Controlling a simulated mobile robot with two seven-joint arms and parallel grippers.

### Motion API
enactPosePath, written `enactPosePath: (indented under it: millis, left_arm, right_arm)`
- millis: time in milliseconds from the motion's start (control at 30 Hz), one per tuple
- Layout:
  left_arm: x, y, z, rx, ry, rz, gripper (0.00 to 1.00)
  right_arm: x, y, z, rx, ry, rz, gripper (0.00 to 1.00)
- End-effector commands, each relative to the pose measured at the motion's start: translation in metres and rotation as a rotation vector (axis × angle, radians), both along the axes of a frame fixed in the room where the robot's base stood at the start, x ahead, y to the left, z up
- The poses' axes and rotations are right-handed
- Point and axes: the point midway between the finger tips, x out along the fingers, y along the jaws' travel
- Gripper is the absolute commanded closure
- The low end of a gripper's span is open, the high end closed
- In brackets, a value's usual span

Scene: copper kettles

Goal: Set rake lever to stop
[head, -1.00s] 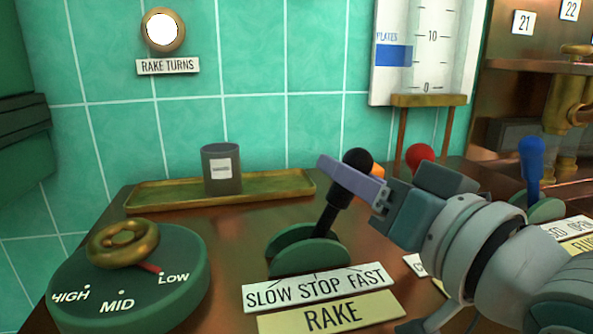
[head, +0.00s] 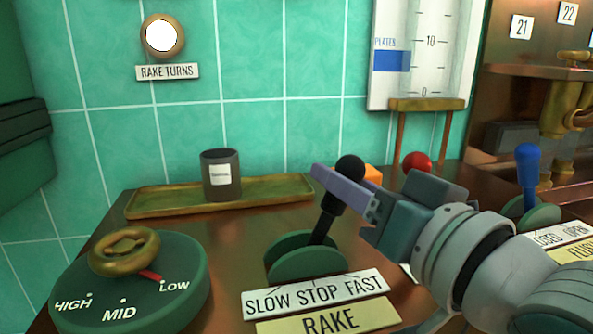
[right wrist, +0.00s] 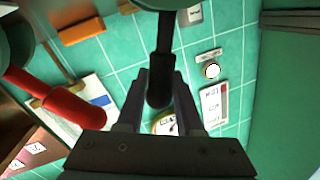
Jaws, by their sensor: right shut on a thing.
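The rake lever (head: 326,217) is a black rod with a round black knob, rising from a green slotted base (head: 300,262). Its label (head: 314,294) reads SLOW STOP FAST, above a yellow RAKE plate (head: 328,318). The lever leans to the right of its base, towards the STOP–FAST side. My right gripper (head: 345,185) is shut on the lever just under the knob. In the right wrist view, the lever's dark end (right wrist: 158,95) sits between the two fingers. The fingers hide part of the rod. My left gripper is not in view.
A round dial (head: 125,280) with a brass handwheel stands at left. A dark cup (head: 220,175) stands on a brass tray (head: 270,190) behind. A red-knobbed lever (head: 417,161) and a blue lever (head: 527,165) are at right. The RAKE TURNS lamp (head: 162,36) glows white.

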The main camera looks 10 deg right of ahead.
Motion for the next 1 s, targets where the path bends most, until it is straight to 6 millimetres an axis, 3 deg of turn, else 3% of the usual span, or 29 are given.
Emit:
enactPosePath:
  millis: [33,100,300,700,733,1000]
  left_arm:
    - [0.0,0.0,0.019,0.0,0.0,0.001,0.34]
    - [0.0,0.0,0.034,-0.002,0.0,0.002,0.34]
    - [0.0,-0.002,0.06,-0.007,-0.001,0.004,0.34]
    - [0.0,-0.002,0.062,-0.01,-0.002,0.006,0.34]
    - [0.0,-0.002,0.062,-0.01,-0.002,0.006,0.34]
    - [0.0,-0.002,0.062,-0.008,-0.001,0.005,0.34]
  right_arm:
    - [0.0,0.005,0.011,-0.042,0.005,0.0,1.0]
    - [-0.001,0.012,0.014,-0.11,0.003,0.001,1.0]
    - [-0.001,0.033,0.014,-0.316,-0.004,0.001,1.0]
    - [-0.002,0.041,0.008,-0.398,-0.012,0.002,1.0]
    - [-0.002,0.041,0.008,-0.398,-0.012,0.002,0.63]
    - [-0.002,0.041,0.008,-0.397,-0.011,0.001,0.34]
